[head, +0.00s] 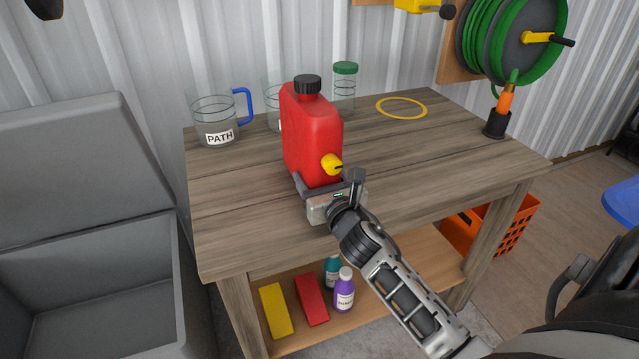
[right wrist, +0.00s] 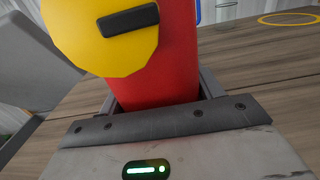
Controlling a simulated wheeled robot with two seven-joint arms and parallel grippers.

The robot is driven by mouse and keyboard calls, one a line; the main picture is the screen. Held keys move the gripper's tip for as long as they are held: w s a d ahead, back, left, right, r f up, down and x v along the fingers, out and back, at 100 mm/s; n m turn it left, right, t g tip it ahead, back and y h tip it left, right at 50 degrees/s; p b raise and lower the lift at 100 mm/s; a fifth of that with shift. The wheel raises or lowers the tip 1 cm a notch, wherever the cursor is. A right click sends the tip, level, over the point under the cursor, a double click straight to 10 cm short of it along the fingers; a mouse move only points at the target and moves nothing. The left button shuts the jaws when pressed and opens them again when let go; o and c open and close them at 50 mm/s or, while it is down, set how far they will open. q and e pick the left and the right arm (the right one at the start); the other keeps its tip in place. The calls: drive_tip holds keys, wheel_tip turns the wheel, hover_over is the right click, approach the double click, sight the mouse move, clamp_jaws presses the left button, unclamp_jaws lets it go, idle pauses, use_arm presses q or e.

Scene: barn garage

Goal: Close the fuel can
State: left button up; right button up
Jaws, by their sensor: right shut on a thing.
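The red fuel can (head: 312,138) stands upright on the wooden workbench (head: 420,145). A black cap (head: 307,84) sits on its top, and a round yellow part (head: 331,164) with a dark bar is on its lower front. My right gripper (head: 320,182) is shut on the lower part of the can, with a finger along each side. In the right wrist view the red can (right wrist: 150,85) is between the fingers and the yellow part (right wrist: 100,30) is close above the gripper.
A grey open box (head: 90,270) is on the left. The bench's right side is mostly clear.

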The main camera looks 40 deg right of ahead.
drive_tip(key=shift+f, duration=0.25)
drive_tip(key=shift+f, duration=0.2)
drive_tip(key=o, duration=1.9)
